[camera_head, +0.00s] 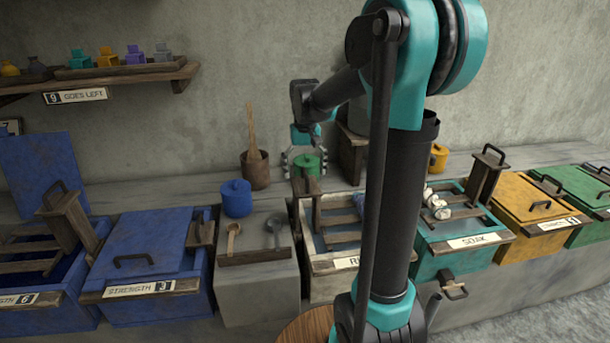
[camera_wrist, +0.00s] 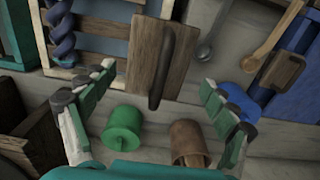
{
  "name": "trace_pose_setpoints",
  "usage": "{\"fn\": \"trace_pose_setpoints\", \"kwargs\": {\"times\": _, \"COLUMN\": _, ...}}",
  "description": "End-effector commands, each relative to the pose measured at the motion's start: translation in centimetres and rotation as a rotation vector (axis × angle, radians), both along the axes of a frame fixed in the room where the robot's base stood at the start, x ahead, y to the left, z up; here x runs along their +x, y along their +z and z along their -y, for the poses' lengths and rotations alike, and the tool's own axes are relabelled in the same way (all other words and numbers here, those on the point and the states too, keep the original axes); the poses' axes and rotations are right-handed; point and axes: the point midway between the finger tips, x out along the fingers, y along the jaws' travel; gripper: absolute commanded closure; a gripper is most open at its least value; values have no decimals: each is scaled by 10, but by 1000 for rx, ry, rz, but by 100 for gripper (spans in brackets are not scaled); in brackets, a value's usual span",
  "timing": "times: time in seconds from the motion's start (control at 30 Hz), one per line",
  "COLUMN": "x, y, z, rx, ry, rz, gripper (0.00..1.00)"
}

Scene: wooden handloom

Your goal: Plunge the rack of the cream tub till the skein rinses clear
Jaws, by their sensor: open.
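The cream tub (camera_head: 302,221) stands mid-row, its label partly hidden by my arm. Its slatted rack (camera_head: 341,219) sits over bluish water, with a brown upright board (camera_head: 306,186) at the back. In the wrist view this board (camera_wrist: 148,45) carries a dark handle (camera_wrist: 162,65). My gripper (camera_head: 303,161) is open and empty above the tub's back edge. In the wrist view the handle appears between its fingers (camera_wrist: 158,78), apart from both.
A green lidded pot (camera_wrist: 122,130) and a brown pot (camera_wrist: 188,142) are near the fingers. A blue pot (camera_head: 236,198) and a ledge with spoons (camera_head: 255,256) are left of the tub. The teal tub (camera_head: 437,262) stands right.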

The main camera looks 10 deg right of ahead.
Motion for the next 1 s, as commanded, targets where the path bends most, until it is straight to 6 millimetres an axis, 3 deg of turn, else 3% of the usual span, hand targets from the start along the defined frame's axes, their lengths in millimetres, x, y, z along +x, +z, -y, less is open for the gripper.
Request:
{"fn": "trace_pose_setpoints", "kwargs": {"times": 0.5, "x": 0, "y": 53, "z": 0, "rx": 0, "ry": 0, "rz": 0, "gripper": 14}}
{"fn": "trace_pose_setpoints", "kwargs": {"times": 0.87, "x": -1, "y": 55, "z": 0, "rx": 0, "ry": 0, "rz": 1, "gripper": 14}}
{"fn": "trace_pose_setpoints", "kwargs": {"times": 1.0, "x": -16, "y": 40, "z": 5, "rx": 2, "ry": -1, "rz": 28, "gripper": 14}}
